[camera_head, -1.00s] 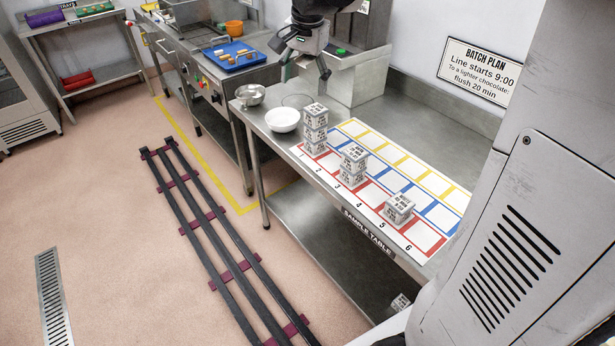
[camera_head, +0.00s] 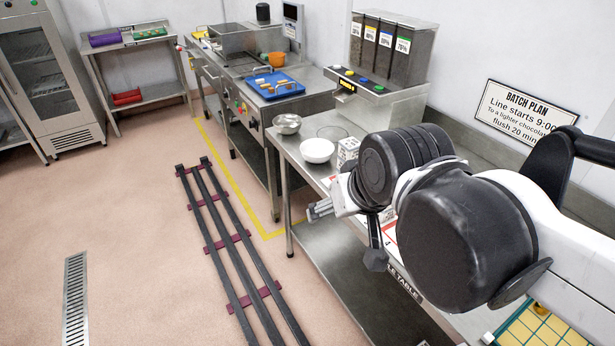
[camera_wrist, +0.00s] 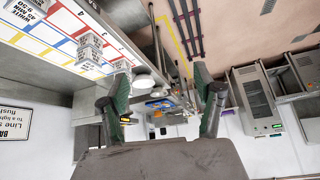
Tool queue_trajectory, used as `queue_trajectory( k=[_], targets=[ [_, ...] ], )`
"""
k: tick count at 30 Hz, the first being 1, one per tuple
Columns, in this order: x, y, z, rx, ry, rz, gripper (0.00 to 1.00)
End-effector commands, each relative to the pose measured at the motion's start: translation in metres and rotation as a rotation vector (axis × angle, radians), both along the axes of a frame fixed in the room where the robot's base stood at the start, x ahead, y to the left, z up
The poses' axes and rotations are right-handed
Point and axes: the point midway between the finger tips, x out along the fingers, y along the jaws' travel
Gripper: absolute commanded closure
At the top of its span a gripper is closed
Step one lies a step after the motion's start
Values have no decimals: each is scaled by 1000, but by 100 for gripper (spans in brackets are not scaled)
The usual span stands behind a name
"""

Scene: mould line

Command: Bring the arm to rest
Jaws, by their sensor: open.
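My gripper (camera_wrist: 162,84) shows in the wrist view with its two green-padded fingers spread wide apart and nothing between them. In the head view my arm is folded across the right side, in front of the sample table (camera_head: 335,255). The gripper's fingers are hard to make out there. The wrist view looks along the table, with the scene turned over. White printed cubes (camera_wrist: 90,46) stand on the numbered, coloured grid mat (camera_wrist: 62,28) at its upper left. In the head view one cube stack (camera_head: 348,150) peeks out behind my arm; the other cubes are hidden.
A white bowl (camera_head: 317,150) and a metal bowl (camera_head: 287,123) stand at the table's far end. Beyond are a dispenser (camera_head: 385,80) and a blue tray (camera_head: 274,84) on a counter. Dark floor rails (camera_head: 225,235) run along the left, with open floor around them.

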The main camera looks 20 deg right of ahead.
Motion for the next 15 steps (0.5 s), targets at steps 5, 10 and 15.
queue_trajectory(
  k=[5, 10, 15],
  targets=[
    [-11, 4, -9, -22, -22, 43, 35],
    [-11, 4, -10, -25, -25, 47, 35],
    [-11, 4, -11, -24, -24, 46, 35]
  ],
)
